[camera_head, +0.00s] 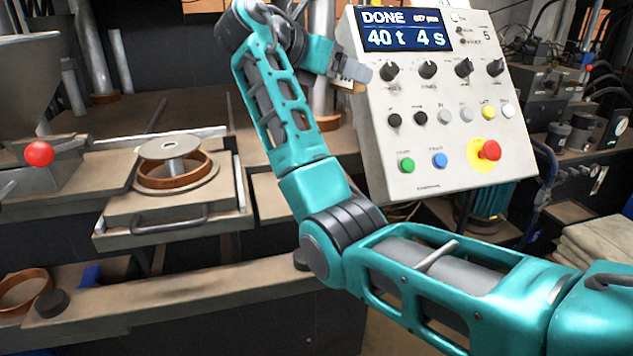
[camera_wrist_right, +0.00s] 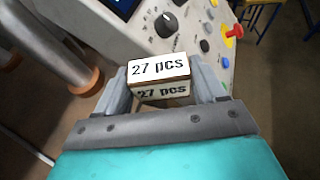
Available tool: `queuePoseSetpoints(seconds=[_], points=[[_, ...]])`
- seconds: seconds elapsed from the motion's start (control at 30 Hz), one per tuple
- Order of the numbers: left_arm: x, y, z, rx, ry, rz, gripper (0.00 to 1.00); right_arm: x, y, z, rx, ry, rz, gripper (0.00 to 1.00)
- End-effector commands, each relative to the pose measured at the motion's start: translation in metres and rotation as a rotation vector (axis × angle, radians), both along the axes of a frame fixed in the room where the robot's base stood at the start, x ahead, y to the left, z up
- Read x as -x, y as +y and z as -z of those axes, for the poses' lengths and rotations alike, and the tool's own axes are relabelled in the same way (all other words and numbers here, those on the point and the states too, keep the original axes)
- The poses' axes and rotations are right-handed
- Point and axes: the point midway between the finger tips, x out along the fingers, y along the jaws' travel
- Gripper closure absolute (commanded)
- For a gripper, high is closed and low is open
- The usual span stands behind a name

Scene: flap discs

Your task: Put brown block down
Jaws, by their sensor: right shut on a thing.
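My right gripper (camera_head: 354,74) is at the left edge of the control panel, high above the bench. It is shut on a small block, which shows best in the right wrist view (camera_wrist_right: 158,76). The block has white faces marked "27 pcs" and brown edges, and it sits between the two grey fingers (camera_wrist_right: 162,88). In the head view only a small tan part of the block (camera_head: 350,87) shows below the fingers. The block is held in the air, apart from any surface that I can see. My left gripper is not in view.
The control panel (camera_head: 450,130) shows "DONE 40 t 4 s" and has knobs, colored buttons and a red emergency button (camera_head: 489,151). A press plate with a brown ring (camera_head: 172,182) stands at left. A wooden ledge (camera_head: 190,300) runs along the front, with a loose ring (camera_head: 24,291) and black puck (camera_head: 51,303).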

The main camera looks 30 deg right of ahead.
Motion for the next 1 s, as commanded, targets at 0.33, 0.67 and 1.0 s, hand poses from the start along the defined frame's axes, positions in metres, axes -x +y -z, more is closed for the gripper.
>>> queuePoseSetpoints(seconds=[0.33,0.67,1.0], points=[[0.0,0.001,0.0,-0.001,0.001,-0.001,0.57,0.0,0.001,0.066,0.0,0.007,-0.003,0.6],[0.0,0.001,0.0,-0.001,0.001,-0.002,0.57,0.0,0.0,0.143,0.0,0.003,-0.001,0.6],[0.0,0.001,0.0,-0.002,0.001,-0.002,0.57,0.001,0.0,0.174,-0.001,0.003,-0.001,0.6]])
